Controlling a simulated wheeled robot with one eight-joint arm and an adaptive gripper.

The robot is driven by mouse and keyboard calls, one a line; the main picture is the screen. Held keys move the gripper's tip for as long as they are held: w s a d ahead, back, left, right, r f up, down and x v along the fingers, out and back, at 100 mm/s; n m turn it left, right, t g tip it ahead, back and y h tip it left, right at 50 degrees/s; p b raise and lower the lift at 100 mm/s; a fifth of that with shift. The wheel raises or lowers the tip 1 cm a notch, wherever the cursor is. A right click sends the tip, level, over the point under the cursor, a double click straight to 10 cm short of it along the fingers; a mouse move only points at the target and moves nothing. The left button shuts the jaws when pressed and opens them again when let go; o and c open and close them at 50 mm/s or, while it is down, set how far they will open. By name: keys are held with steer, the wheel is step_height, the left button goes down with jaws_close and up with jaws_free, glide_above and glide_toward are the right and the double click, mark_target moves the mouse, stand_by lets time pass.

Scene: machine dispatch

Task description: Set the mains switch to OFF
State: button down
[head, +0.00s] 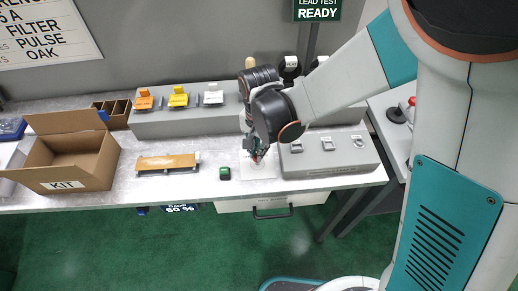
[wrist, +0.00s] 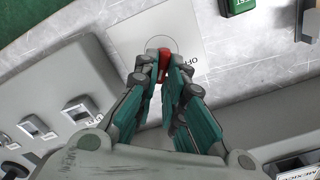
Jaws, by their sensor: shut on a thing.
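My gripper (head: 256,157) is over the middle of the bench. In the wrist view its fingertips (wrist: 164,68) are shut on a small red piece (wrist: 164,53). The red piece stands over a circle drawn on a pale plate (wrist: 195,35), with dark letters beside it that are partly hidden by a finger. The plate also shows under the gripper in the head view (head: 262,172). The red piece may be the mains switch handle; its full shape and the setting it points to are hidden by the fingers.
A grey box (head: 325,168) with several small fittings stands right of the gripper. Behind is a grey box (head: 170,123) with orange, yellow and white levers. A dark green block (head: 225,173), a yellow-topped bar (head: 166,163) and a KIT carton (head: 80,176) are left.

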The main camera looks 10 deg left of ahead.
steer(key=n+b, duration=0.1)
steer(key=n, duration=0.3)
steer(key=shift+a, duration=0.2)
steer(key=n+b, duration=0.1)
steer(key=n, duration=0.3)
steer(key=shift+a, duration=0.1)
steer(key=n, duration=0.4)
steer(key=shift+a+n+b, duration=0.15)
steer(key=shift+n+b, duration=0.15)
steer(key=shift+b, duration=0.05)
steer(key=shift+s+a+n, duration=0.1)
steer(key=shift+s+n, duration=0.05)
steer(key=shift+n, duration=1.75)
steer(key=c, duration=1.7)
jaws_free()
